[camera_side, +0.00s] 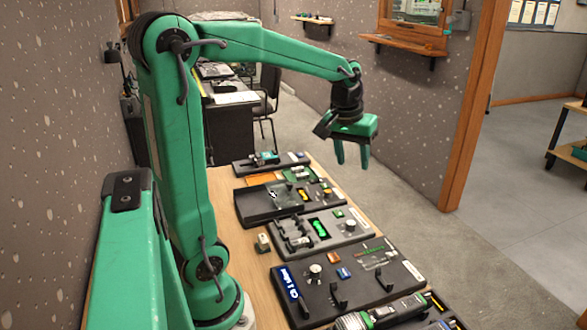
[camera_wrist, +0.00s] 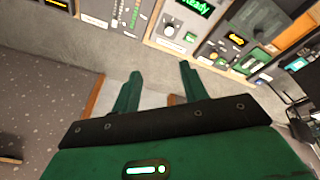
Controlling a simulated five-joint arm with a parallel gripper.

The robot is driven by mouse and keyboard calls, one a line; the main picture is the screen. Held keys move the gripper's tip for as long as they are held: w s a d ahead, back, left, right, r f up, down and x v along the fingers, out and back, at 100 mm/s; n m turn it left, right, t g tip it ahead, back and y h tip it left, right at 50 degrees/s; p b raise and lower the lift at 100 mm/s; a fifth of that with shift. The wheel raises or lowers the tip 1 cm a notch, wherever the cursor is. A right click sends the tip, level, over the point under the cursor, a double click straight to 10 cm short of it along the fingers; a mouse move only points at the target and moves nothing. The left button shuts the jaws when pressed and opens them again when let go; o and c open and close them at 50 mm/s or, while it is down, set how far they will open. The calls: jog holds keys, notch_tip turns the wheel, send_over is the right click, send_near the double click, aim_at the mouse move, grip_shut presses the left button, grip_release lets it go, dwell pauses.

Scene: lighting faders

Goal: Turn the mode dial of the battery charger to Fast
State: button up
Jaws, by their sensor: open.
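The panel that looks like the battery charger (camera_wrist: 150,36) is at the top of the wrist view, with a lit green display reading "Ready" (camera_wrist: 195,7). A pale round knob, likely the mode dial (camera_wrist: 169,30), sits below that display; its setting is too small to read. In the side view what seems to be the same panel (camera_side: 290,245) lies mid-bench, with a green display and a knob (camera_side: 350,225). My gripper (camera_side: 352,164) is open and empty, fingers downward, high above and beyond the bench's right edge. It also shows in the wrist view (camera_wrist: 160,70), apart from the panel.
Farther panels (camera_side: 270,203) with small knobs stand behind. The air around my gripper is clear; a wooden post (camera_side: 473,110) stands right.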

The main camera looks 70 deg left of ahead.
jog(key=w+a+f+n+g, duration=0.1)
jog(key=w+a+f+n, duration=0.15)
jog(key=a, duration=0.35)
jog(key=w+a+f+n+g, duration=0.1)
jog(key=w+a+f+n, duration=0.1)
jog(key=a+f, duration=0.25)
jog(key=n+h, duration=0.1)
jog(key=n, duration=0.2)
send_over(328, 191)
jog(key=shift+g, duration=0.3)
notch_tip(328, 191, down, 7)
jog(key=shift+a+f, duration=0.1)
jog(key=shift+a, duration=0.05)
jog(key=shift+f, duration=0.15)
jog(key=shift+f, duration=3.75)
grip_shut()
